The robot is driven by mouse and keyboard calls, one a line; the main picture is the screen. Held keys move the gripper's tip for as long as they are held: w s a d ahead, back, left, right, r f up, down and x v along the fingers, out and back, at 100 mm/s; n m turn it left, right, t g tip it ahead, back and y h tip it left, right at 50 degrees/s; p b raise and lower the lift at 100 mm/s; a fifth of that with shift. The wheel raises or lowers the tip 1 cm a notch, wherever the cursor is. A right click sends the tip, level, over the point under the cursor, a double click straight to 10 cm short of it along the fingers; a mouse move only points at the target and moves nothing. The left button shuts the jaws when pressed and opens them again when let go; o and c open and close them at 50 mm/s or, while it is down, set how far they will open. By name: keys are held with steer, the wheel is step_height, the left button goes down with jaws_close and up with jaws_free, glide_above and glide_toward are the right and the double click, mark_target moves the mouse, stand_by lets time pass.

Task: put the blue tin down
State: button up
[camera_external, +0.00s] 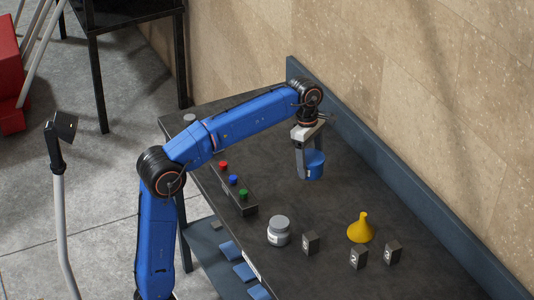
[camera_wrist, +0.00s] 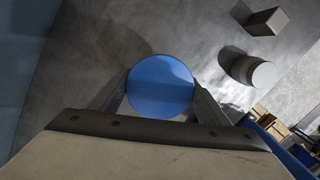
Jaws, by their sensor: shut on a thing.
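The blue tin (camera_external: 315,166) is upright at the back of the dark table (camera_external: 330,225), near the wall-side upstand. My gripper (camera_external: 308,160) is shut on it from above, with a finger visible along its left side. In the wrist view, the round blue lid of the tin (camera_wrist: 160,86) sits between the two fingers of my gripper (camera_wrist: 160,100). The tin's base is at or very near the table top; I cannot tell whether it touches.
A grey-lidded jar (camera_external: 278,232), a yellow funnel (camera_external: 360,229) and dark numbered blocks (camera_external: 359,257) stand toward the front right. A button box (camera_external: 236,190) lies along the left edge. The table between the tin and these is clear.

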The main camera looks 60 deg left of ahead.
steer(key=shift+s+d+f, duration=0.1)
steer(key=shift+d+f, duration=0.05)
steer(key=shift+f, duration=4.8)
steer(key=o, duration=1.6)
steer(key=shift+f, duration=0.15)
steer(key=shift+c, duration=0.2)
steer(key=r, duration=0.8)
steer(key=a+r, duration=0.1)
steer(key=r, duration=0.3)
steer(key=shift+s+a+r, duration=0.1)
steer(key=shift+s, duration=0.2)
steer(key=shift+s, duration=0.1)
